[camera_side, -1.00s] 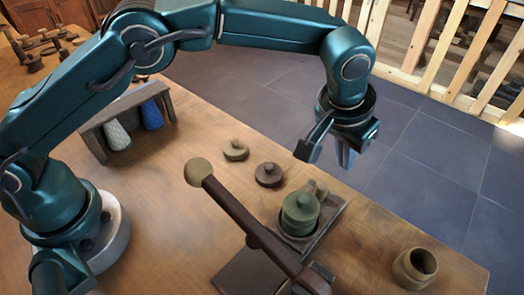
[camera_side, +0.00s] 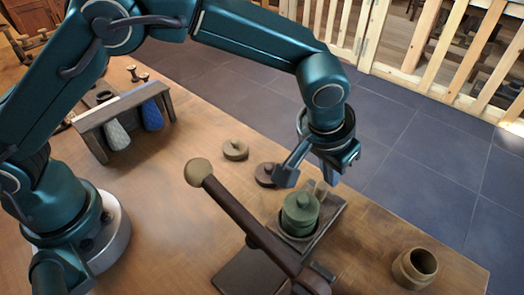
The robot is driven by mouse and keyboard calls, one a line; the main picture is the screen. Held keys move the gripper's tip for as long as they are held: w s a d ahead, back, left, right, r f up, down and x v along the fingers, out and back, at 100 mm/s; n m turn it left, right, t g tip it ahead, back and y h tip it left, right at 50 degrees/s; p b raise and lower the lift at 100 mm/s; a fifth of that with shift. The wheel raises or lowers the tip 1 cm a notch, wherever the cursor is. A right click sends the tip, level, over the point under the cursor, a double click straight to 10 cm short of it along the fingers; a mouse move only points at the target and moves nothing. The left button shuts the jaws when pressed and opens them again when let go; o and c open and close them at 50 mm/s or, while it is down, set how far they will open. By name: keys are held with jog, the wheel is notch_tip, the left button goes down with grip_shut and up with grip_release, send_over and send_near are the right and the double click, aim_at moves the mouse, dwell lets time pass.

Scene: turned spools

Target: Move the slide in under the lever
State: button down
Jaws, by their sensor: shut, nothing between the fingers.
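The slide (camera_side: 329,219) is a dark, low tray on the table, right of the lever. A green spool (camera_side: 299,212) with a knob stands on it, and a small upright post (camera_side: 319,188) rises at its far end. The lever (camera_side: 243,219) is a dark bar with a tan ball knob (camera_side: 198,172). It slants up to the left from its pivot at the lower right and passes in front of the slide. My gripper (camera_side: 327,174) is shut and empty, pointing down just behind the post. Whether it touches the post cannot be told.
A tan disc-shaped spool (camera_side: 235,150) and a dark brown one (camera_side: 266,174) lie behind the lever. A hollow brown pot (camera_side: 415,268) stands at right. A wooden rack (camera_side: 91,132) with a white and a blue spool is at left. The table's far edge runs behind the slide.

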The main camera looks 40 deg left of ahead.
aim_at(321, 191)
jog(key=shift+s, duration=1.8)
jog(key=shift+w+d, duration=0.15)
jog(key=shift+w, duration=0.85)
jog(key=shift+w+d, duration=0.15)
jog(key=shift+w, duration=0.8)
jog(key=d+v, duration=0.1)
jog(key=v, duration=0.9)
jog(key=x, duration=0.6)
jog(key=a+x, duration=0.1)
jog(key=x, duration=0.2)
jog(key=shift+f, duration=0.45)
jog(key=shift+s+a, duration=0.2)
jog(key=shift+s, duration=1.4)
